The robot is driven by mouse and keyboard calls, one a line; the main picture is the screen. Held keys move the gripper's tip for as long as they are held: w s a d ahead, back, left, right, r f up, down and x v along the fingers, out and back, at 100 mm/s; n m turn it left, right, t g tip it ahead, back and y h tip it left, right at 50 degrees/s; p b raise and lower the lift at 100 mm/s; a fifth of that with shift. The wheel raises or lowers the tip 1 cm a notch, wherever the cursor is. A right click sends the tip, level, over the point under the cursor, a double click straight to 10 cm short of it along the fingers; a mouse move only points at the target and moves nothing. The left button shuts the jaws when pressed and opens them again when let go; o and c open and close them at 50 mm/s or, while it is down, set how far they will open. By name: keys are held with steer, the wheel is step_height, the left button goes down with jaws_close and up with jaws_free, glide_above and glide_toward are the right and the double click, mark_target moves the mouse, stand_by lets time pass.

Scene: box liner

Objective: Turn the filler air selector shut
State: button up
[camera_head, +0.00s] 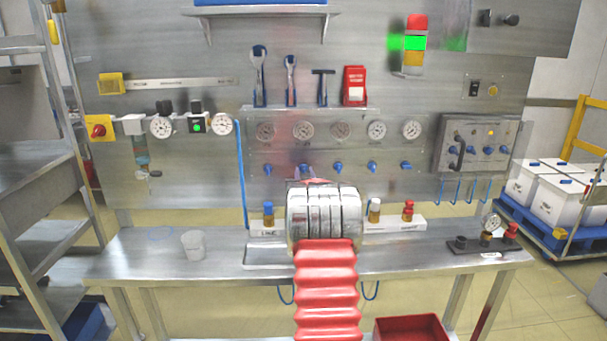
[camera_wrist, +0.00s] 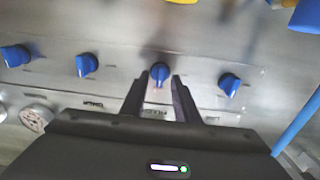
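The filler air selector appears to be the blue knob (camera_wrist: 160,70) between my fingertips in the wrist view, the second from the left on the panel in the head view (camera_head: 304,169). Its label is too blurred to read surely. Its handle looks roughly upright in the wrist view. My gripper (camera_wrist: 161,78) is open, with one dark finger on each side of the knob. Contact cannot be told. In the head view my arm hides most of the gripper.
Similar blue knobs stand beside it (camera_wrist: 229,84), (camera_wrist: 87,64). A row of gauges (camera_head: 341,131) sits above the knobs. A blue tube (camera_head: 242,175) runs down the panel's left. Small bottles (camera_head: 374,210) stand on the bench below, and a clear cup (camera_head: 194,245) stands left.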

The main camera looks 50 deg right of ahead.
steer(key=shift+w+d, duration=0.25)
steer(key=shift+w, duration=0.05)
steer(key=shift+c, duration=0.7)
jaws_close()
steer(key=shift+a, duration=0.1)
